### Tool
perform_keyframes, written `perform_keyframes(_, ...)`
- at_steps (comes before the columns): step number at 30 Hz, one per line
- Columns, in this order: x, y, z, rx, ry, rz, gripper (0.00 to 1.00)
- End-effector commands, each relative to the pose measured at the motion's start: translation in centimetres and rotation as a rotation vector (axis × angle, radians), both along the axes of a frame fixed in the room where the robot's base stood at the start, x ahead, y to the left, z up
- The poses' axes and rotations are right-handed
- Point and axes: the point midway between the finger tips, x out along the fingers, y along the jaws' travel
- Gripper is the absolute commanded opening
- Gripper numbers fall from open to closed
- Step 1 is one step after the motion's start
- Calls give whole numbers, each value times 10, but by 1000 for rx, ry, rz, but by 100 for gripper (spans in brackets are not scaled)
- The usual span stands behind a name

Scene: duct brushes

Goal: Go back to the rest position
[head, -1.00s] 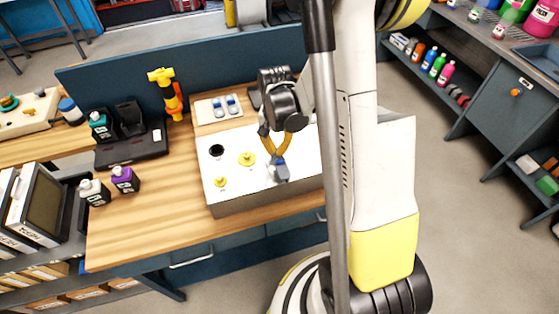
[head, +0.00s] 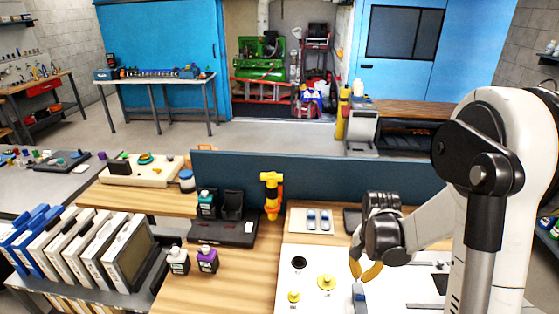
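My gripper (head: 363,278) has yellow fingers and is above the white-topped box (head: 320,262) on the wooden bench, at right of centre. Its fingertips point down and look close together; I cannot tell whether they are open or shut. A small blue and grey piece (head: 359,294) stands on the box just below the fingertips, and I cannot tell whether they touch it. Two yellow round fittings (head: 326,282) and a dark round hole (head: 299,263) are to the left on the same top. My arm's white link and black joint fill the right side.
A small tray with two blue pieces (head: 318,219) lies behind the box. A yellow-orange tool (head: 271,194) stands upright by the blue-grey divider (head: 330,178). Bottles (head: 207,259) and white framed filters (head: 104,246) are at left. Open floor (head: 280,138) lies beyond the divider.

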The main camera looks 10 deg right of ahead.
Motion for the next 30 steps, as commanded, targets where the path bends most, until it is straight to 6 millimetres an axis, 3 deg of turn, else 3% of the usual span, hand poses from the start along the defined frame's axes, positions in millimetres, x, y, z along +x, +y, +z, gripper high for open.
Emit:
perform_keyframes(8,-9,35,36,-42,-127,177,0)
perform_keyframes(15,-41,80,69,-113,-309,422,0)
perform_keyframes(24,-92,123,71,-210,-512,685,0)
perform_keyframes(30,-107,133,67,-244,-576,764,0)
